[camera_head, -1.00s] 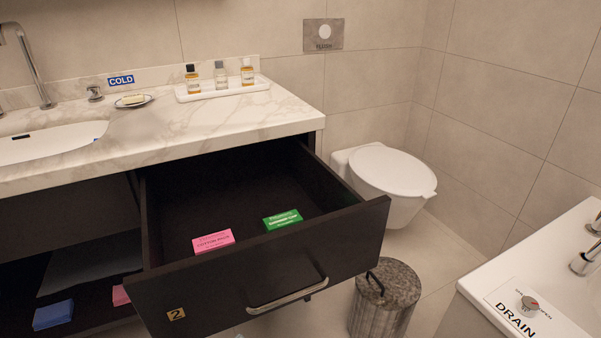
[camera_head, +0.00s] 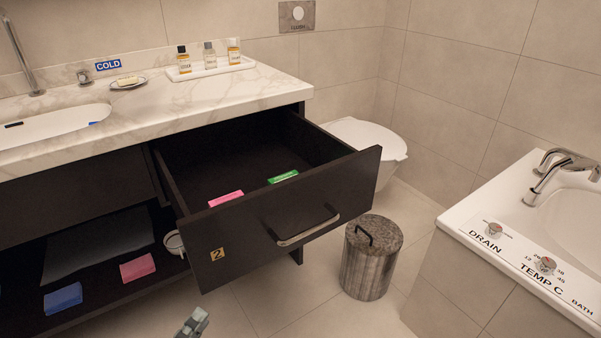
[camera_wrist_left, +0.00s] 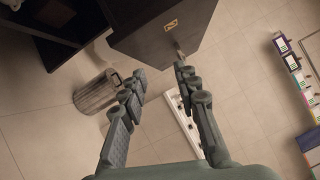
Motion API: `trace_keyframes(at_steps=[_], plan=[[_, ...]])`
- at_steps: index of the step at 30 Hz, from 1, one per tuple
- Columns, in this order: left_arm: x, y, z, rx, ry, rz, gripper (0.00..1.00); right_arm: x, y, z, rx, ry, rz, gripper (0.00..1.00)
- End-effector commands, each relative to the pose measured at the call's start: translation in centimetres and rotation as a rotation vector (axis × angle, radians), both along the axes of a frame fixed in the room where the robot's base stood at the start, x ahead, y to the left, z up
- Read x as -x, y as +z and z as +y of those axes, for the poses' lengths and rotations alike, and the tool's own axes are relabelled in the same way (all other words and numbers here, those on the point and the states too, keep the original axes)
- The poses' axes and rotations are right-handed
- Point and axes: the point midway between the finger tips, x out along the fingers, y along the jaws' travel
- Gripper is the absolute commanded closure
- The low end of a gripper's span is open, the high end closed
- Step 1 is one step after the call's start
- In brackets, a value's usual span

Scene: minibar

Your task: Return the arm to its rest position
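My left gripper (camera_head: 193,322) shows only as a small grey tip at the bottom edge of the head view, below the drawer and apart from it. In the left wrist view its two fingers (camera_wrist_left: 159,74) are spread with nothing between them. The drawer (camera_head: 290,228), marked 2, stands pulled out from the dark cabinet. A pink box (camera_head: 226,198) and a green box (camera_head: 283,176) lie inside it. My right gripper is in neither view.
A lidded bin (camera_head: 371,265) stands on the floor right of the drawer. The bathtub (camera_head: 440,290) is farther right. A blue box (camera_head: 63,298) and another pink box (camera_head: 137,268) lie on the lower shelf. Open floor lies before the drawer.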

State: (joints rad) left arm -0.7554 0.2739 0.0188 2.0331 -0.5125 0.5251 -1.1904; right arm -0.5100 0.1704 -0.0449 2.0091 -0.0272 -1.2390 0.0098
Motion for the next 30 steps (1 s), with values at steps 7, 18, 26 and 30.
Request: trace_keyframes(at_steps=[7,18,26,30], plan=[[-4.3,-6.7,6.2,0.359,0.338,0.420,0.69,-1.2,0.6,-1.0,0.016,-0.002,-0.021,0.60],[1.4,-20.4,10.4,1.113,1.124,1.114,0.69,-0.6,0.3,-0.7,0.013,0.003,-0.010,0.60],[5.8,-22.6,9.1,1.278,1.414,1.273,0.69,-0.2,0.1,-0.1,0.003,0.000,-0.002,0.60],[6.0,-22.7,9.1,1.285,1.429,1.279,0.69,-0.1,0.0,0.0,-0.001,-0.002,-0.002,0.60]])
